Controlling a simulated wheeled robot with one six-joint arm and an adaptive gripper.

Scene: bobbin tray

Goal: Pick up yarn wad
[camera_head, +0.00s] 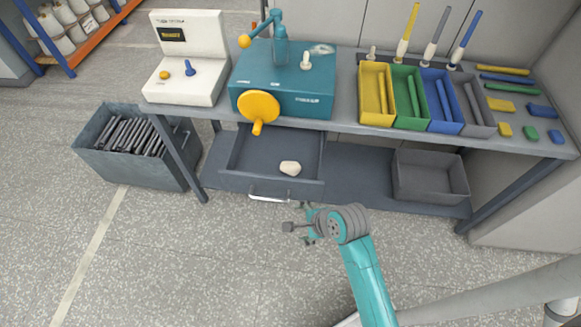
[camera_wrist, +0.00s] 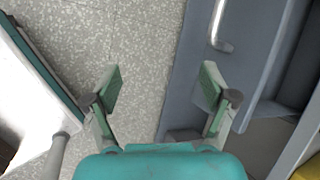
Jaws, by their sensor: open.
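The yarn wad (camera_head: 290,168) is a small cream lump. It lies in the open grey drawer (camera_head: 240,183) under the bench, towards its right front in the head view. My gripper (camera_head: 308,228) is in front of the drawer, a little right of its handle (camera_head: 270,198), apart from the wad. In the wrist view my gripper (camera_wrist: 158,92) has its two fingers spread wide with only floor and the drawer's front edge beyond them. The drawer handle (camera_wrist: 221,28) shows at the top there. The wad is not visible in the wrist view.
The bench (camera_head: 345,118) overhangs the drawer's back. A teal machine with a yellow crank (camera_head: 258,106) sits above it. A grey bin of dark rods (camera_head: 128,160) stands left, and an empty grey bin (camera_head: 430,178) sits on the lower shelf right. The front floor is clear.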

